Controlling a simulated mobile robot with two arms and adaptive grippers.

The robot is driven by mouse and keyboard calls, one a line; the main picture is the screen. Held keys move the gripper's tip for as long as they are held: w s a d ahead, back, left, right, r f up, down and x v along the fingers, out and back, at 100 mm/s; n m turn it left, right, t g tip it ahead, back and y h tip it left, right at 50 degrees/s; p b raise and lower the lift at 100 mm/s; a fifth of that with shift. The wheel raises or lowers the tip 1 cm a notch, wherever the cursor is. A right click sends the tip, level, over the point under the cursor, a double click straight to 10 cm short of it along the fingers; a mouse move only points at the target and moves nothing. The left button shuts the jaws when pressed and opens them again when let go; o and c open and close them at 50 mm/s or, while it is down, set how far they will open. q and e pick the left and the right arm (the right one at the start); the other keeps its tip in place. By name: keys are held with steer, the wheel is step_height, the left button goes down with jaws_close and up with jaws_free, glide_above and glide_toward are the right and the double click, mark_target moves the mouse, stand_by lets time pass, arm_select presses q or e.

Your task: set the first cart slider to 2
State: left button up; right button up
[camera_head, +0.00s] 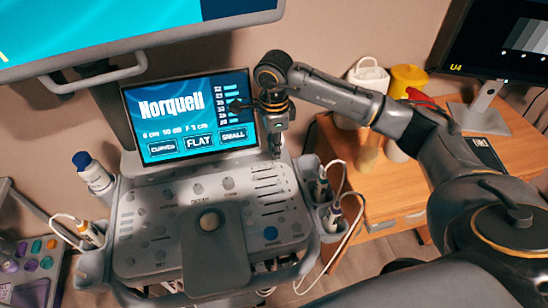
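The cart console (160,232) is a grey panel with round knobs and buttons. The cart sliders (267,188) show as a stack of short horizontal tracks at its upper right. The topmost track (263,168) lies nearest the cart screen (190,115). The slider settings are too small to read. My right gripper (276,146) points down in front of the screen's right edge, close above the top end of the slider stack. I cannot tell whether it touches the console. Its fingers are too small and dark to show a gap. My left gripper is not in view.
Probes in holders (322,190) with looping cables stand at the console's right side. A white bottle with a blue cap (92,172) stands at its left. A wooden desk (385,185) at right bears containers and a monitor (500,40). A large screen overhangs the upper left.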

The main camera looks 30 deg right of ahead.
mark_target(274, 165)
step_height(274, 165, down, 6)
steer(key=shift+r+p, duration=0.1)
steer(key=shift+p, duration=0.35)
jaws_close()
